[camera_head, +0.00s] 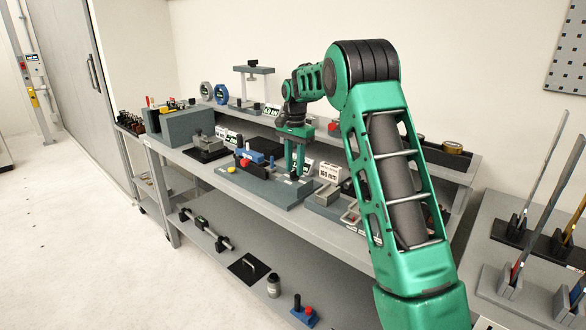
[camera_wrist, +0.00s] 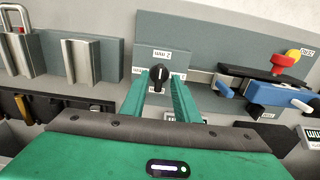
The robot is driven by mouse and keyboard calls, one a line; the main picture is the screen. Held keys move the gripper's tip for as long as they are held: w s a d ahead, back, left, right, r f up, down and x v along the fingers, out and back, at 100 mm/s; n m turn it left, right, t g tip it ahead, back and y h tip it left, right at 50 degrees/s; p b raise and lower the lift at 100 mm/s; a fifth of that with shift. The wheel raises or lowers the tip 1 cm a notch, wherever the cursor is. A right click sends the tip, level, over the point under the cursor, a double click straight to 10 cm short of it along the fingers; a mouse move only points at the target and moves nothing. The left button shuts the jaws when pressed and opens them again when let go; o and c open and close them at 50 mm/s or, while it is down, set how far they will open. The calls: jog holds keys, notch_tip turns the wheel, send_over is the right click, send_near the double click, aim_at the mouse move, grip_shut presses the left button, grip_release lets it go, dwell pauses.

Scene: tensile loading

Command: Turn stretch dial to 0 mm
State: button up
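The stretch dial (camera_wrist: 160,76) is a small black knob with a pale pointer line, on a grey-blue plate. In the wrist view its white label (camera_wrist: 161,54) is upside down and seems to read 2 mm. My gripper (camera_wrist: 159,80) has its two green fingers on either side of the dial, with a narrow gap seeming to show at each side. In the head view my gripper (camera_head: 294,173) points down over the grey-blue base (camera_head: 262,188) on the bench. The dial is mostly hidden there by the fingers.
A blue device with a red knob (camera_wrist: 283,60) and a yellow knob stands right of the dial in the wrist view. A metal block (camera_wrist: 81,62) and a shackle (camera_wrist: 18,38) are on the left. Several gauges stand on the bench's back shelf (camera_head: 222,108).

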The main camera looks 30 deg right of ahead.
jog(key=shift+f, duration=0.15)
jog(key=shift+c, duration=0.7)
grip_shut()
